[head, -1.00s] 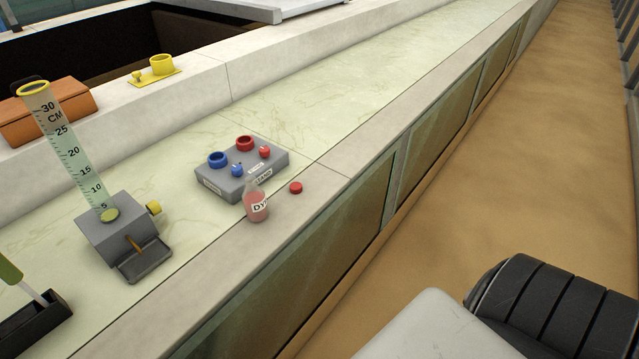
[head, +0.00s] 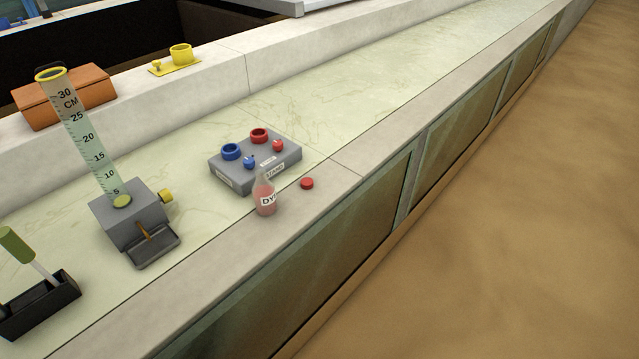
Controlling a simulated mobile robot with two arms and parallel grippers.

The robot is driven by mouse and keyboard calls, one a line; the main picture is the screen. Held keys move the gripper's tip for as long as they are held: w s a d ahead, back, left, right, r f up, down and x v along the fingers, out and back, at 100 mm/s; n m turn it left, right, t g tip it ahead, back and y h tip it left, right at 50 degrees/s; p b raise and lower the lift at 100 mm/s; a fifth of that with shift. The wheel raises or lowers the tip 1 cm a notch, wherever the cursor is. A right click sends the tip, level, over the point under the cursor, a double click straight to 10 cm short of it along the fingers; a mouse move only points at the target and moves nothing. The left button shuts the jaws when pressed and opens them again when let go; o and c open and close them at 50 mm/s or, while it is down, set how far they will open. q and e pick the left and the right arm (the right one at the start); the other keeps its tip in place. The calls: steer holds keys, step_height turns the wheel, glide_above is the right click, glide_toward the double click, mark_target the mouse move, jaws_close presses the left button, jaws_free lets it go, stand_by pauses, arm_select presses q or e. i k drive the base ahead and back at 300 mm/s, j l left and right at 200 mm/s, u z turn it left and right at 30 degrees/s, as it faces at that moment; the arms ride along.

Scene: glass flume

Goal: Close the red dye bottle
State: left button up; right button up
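The red dye bottle (head: 265,198) stands upright on the stone ledge near its front edge. It is clear with reddish content and a white label, and no cap sits on its neck. A small red cap (head: 307,183) lies on the ledge to the right of the bottle, apart from it. A grey stand (head: 228,177) with red and blue rings and knobs is just behind the bottle. Neither of my grippers is in view.
A measuring cylinder on a grey base (head: 128,214) stands to the left. A black holder (head: 40,308) with a green-handled tool is at the lower left. An orange-brown block (head: 64,97) and a yellow fitting (head: 175,60) sit on the back wall. The ledge right of the cap is clear.

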mark_target(262, 190)
steer(key=i+l+u, duration=0.3)
steer(key=l, duration=0.35)
steer(key=i+l+u, duration=0.15)
steer(key=l, duration=0.2)
steer(key=i+l+u, duration=0.15)
steer(key=l, duration=0.2)
steer(key=i+l+u, duration=0.15)
steer(key=l, duration=0.2)
steer(key=l+u, duration=0.15)
steer(key=l, duration=0.25)
steer(key=i, duration=0.05)
